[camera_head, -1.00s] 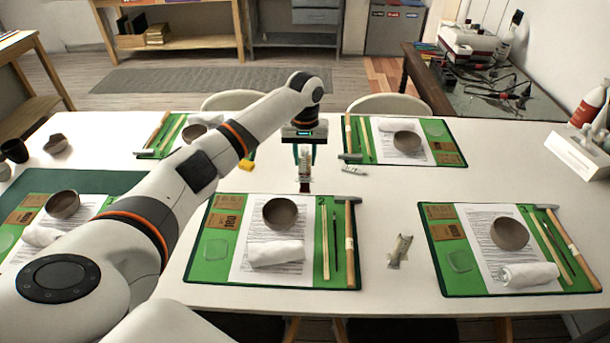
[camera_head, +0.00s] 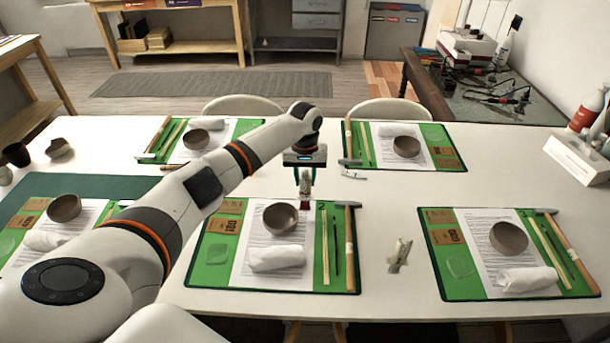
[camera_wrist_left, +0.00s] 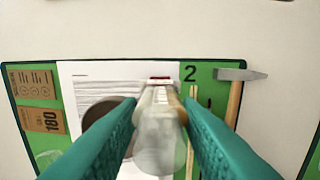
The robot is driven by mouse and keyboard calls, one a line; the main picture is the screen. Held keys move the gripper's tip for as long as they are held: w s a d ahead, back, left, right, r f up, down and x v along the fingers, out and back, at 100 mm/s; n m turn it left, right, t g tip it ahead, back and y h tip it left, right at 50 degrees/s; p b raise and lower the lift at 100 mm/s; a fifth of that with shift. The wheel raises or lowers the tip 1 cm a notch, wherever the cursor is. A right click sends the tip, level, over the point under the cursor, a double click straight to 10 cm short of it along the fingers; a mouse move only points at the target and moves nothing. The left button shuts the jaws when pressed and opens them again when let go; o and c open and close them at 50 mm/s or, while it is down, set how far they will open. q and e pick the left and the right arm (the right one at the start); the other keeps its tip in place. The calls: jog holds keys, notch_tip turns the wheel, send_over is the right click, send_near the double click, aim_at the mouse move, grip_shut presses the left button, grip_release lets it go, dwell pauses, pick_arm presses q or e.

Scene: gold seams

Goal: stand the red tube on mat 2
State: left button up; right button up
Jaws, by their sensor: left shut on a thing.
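My left gripper (camera_head: 305,182) is shut on a pale tube (camera_head: 305,187) with a dark red end, which points down. In the left wrist view the tube (camera_wrist_left: 160,130) sits between the two teal fingers, its red end (camera_wrist_left: 160,80) away from the camera. Mat 2 (camera_head: 212,252) is the green mat at the front middle, and its number 2 shows in the left wrist view. The red end is at the mat's back edge in the head view; I cannot tell whether it touches. My right gripper is out of view.
On mat 2 are a brown bowl (camera_head: 280,217), a rolled white cloth (camera_head: 276,257), sticks and a hammer (camera_head: 350,248). Another tube (camera_head: 399,255) is on the bare table to the right. A small tube (camera_head: 354,175) lies behind. Other set mats surround this one.

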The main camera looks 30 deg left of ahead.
pick_arm(q)
jog(key=o, duration=0.5)
jog(key=shift+s+f, duration=0.15)
jog(key=shift+f, duration=0.15)
jog(key=o, duration=0.5)
jog(key=shift+w+f, duration=0.15)
jog(key=shift+w, duration=0.05)
jog(key=shift+c, duration=0.2)
jog(key=shift+r, duration=0.2)
notch_tip(320, 180, up, 13)
jog(key=b, duration=0.1)
